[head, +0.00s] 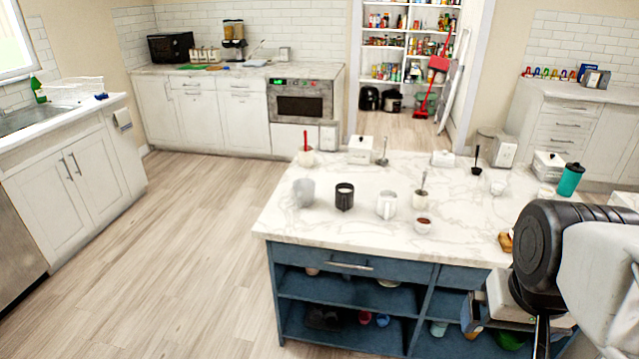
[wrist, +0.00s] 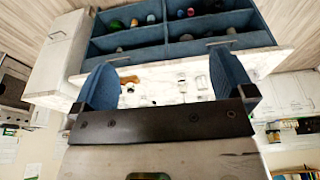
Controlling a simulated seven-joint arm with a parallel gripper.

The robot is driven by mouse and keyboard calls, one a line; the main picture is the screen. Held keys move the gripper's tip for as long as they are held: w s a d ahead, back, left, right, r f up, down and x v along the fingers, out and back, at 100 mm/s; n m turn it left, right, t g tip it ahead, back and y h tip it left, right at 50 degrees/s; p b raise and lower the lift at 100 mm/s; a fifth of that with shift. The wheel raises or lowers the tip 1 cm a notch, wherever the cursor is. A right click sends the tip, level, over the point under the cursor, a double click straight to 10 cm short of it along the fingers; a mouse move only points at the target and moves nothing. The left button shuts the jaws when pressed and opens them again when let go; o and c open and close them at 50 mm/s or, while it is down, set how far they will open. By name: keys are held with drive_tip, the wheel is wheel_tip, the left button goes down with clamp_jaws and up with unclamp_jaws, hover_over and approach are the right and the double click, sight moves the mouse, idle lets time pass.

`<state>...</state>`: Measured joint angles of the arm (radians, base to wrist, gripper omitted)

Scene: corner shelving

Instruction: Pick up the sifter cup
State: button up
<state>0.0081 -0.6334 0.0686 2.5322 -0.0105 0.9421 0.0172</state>
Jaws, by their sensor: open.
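Several cups stand on the marble island top (head: 330,232). A pale cup with a side handle (head: 387,204) looks most like the sifter cup, but I cannot be sure. A translucent grey cup (head: 303,192) and a black cup (head: 344,199) stand upright to its left. My gripper (wrist: 162,62) is open and empty in the wrist view, its two blue fingers wide apart. It is off the island's near right side, well apart from the cups. In the wrist view the countertop items are too small to tell apart.
A small bowl with red-brown contents (head: 423,226), a cup with a spoon (head: 420,198), a white lidded box (head: 361,150) and a teal tumbler (head: 570,179) share the island. Blue open shelves (head: 345,288) lie under the top. The island's front left is bare.

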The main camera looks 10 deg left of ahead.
drive_tip(key=w+r+n+h, duration=0.1)
drive_tip(key=w+n+h, duration=0.5)
drive_tip(key=w, duration=1.3)
drive_tip(key=w+a+f+n+t, duration=0.15)
drive_tip(key=w+a+n, duration=0.35)
drive_tip(key=w, duration=0.5)
drive_tip(key=w+a+f+n+t, duration=0.1)
drive_tip(key=w+a+n+t, duration=0.3)
drive_tip(key=w, duration=0.5)
drive_tip(key=w+a+f+n+t, duration=0.1)
drive_tip(key=w+a+f+n, duration=0.35)
drive_tip(key=w+a, duration=0.3)
drive_tip(key=w+a+f+n+t, duration=0.2)
drive_tip(key=w+a+f+n, duration=0.3)
drive_tip(key=a, duration=0.4)
drive_tip(key=w+a+f+n+y, duration=0.1)
drive_tip(key=w+a+f+n, duration=0.1)
drive_tip(key=a, duration=0.5)
drive_tip(key=w+a+f+n+t+y, duration=0.1)
drive_tip(key=w+a+f+n+y, duration=0.1)
drive_tip(key=a+f+n, duration=0.3)
drive_tip(key=w+a+f+n+t+y, duration=0.1)
drive_tip(key=w+a+f+n+y, duration=0.1)
drive_tip(key=a, duration=0.7)
wheel_tip(320, 180, down, 4)
drive_tip(key=shift+w+a+r+n, duration=0.15)
drive_tip(key=shift+w+a+n, duration=0.3)
drive_tip(key=shift+n, duration=0.6)
drive_tip(key=shift+w+d, duration=0.1)
drive_tip(key=shift+w, duration=0.1)
